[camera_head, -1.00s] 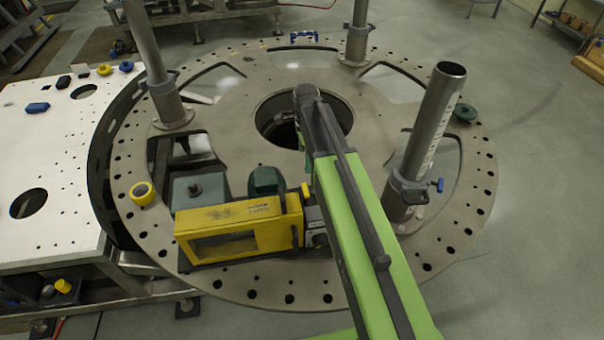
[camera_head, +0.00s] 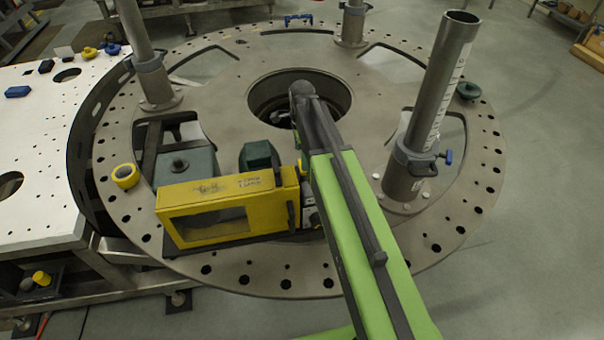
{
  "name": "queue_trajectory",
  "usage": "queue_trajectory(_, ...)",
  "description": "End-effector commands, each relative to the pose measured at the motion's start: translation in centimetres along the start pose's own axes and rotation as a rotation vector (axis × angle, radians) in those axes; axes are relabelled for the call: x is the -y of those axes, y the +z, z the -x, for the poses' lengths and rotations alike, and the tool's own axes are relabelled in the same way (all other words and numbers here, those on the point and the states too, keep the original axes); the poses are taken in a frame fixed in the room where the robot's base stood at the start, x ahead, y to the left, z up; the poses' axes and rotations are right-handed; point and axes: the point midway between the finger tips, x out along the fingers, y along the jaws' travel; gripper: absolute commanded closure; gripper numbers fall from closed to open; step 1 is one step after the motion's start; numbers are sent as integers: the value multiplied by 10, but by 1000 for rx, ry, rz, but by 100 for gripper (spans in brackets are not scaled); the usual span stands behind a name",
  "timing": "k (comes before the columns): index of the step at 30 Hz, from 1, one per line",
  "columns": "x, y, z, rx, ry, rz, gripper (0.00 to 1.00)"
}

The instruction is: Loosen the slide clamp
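A grey clamp collar (camera_head: 415,158) with a small blue handle (camera_head: 447,157) sits around the lower part of the right steel post (camera_head: 439,85); it looks like the slide clamp. The post stands upright on the round turret plate (camera_head: 222,110) and carries a scale strip. Similar collars sit on the left post (camera_head: 133,36) and the back post (camera_head: 352,18). My green and black arm reaches over the plate, its far end above the central hole, left of and apart from the right post.
A yellow box-shaped unit (camera_head: 228,187) stands on the plate just left of my arm. A white table (camera_head: 50,130) adjoins at left.

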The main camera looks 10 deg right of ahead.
Motion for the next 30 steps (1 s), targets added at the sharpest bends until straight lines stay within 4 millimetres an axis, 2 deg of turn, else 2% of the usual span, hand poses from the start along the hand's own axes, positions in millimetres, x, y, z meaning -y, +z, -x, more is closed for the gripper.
queue_trajectory(1,0,0,-22,0,0,0,18)
queue_trajectory(6,0,0,-44,0,0,0,18)
queue_trajectory(16,0,0,-43,0,0,0,19)
queue_trajectory(30,0,0,-44,0,0,1,80)
